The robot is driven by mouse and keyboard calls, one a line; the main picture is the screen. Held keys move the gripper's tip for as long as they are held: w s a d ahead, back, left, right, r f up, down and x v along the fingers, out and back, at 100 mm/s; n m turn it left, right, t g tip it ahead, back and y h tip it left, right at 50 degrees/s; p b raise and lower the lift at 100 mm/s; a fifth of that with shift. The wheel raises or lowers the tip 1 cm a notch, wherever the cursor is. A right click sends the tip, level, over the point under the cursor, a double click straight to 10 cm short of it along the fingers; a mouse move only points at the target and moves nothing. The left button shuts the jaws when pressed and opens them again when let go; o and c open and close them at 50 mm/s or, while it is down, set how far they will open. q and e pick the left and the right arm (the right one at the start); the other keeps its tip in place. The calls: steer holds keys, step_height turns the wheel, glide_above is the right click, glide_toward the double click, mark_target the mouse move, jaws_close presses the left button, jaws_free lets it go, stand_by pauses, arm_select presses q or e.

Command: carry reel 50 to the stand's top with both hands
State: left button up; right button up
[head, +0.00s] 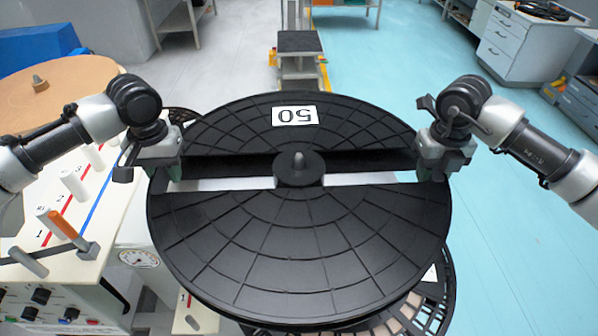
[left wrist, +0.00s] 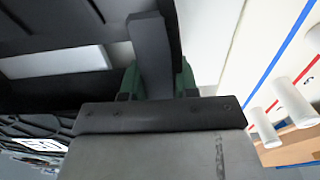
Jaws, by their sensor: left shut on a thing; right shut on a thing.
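Reel 50 (head: 300,240) is a large black disc with a ribbed face, a central hub with a knob, and a white label reading 50 upside down. It fills the middle of the head view and looks about level. My left gripper (head: 158,162) is shut on its left rim, at the end of the slot across it. My right gripper (head: 443,160) is shut on its right rim, opposite. In the left wrist view the reel (left wrist: 40,25) lies beside my dark finger (left wrist: 152,60). A small stand with a dark flat top (head: 299,41) is at the far centre.
A cream bench (head: 100,215) with numbered white pegs, an orange-handled tool and a control panel is close on the left. A round brown table (head: 60,85) stands behind it. More black reels show partly below reel 50. The turquoise floor (head: 510,230) at right is clear.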

arm_select(q)
jaws_close()
arm_select(e)
jaws_close()
arm_select(q)
steer(key=shift+w+r, duration=0.1)
steer(key=shift+r, duration=0.1)
arm_select(e)
steer(key=shift+w+r, duration=0.1)
steer(key=shift+r, duration=0.1)
